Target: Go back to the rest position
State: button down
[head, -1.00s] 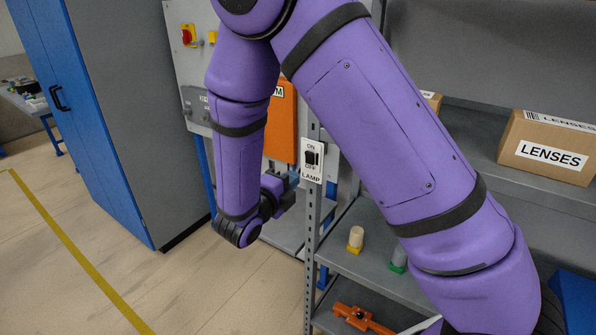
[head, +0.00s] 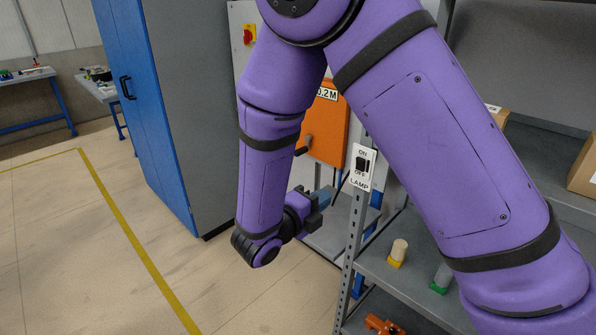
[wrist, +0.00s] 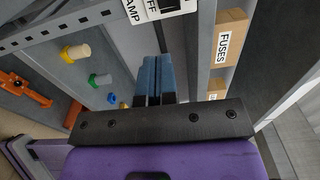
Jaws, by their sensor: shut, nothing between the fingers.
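My gripper (head: 326,196) is at the end of my purple arm in the head view, in front of the shelf rack's left side and below the orange panel. In the wrist view my gripper's blue fingers (wrist: 157,62) lie side by side, shut, with nothing between them. The gripper appears apart from the rack and the switch plate.
A lamp switch plate (head: 362,167) is on the rack post. An orange panel (head: 327,128) hangs behind my arm. The shelf holds a yellow-based peg (head: 397,253) and a green-based peg (head: 441,278). A blue cabinet (head: 150,110) stands left; floor in front is clear.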

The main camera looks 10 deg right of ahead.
jog(key=s+d+r+m+g+y, duration=0.2)
jog(key=s+d+r+m+g, duration=0.4)
jog(key=m, duration=0.4)
jog(key=s+d+r+m+g+y, duration=0.35)
jog(key=d+r+m, duration=0.35)
jog(key=m, duration=0.4)
jog(key=s+d+r+m+t+y, duration=0.1)
jog(key=s+r+m+y, duration=0.3)
jog(key=m, duration=0.6)
jog(key=s+d+r+m+t+y, duration=0.1)
jog(key=s+r+m+t+y, duration=0.3)
jog(key=s+m, duration=0.4)
jog(key=shift+s+d+r+m+y, duration=0.15)
jog(key=shift+r+m+y, duration=0.45)
jog(key=shift+m, duration=1.1)
jog(key=shift+f, duration=0.25)
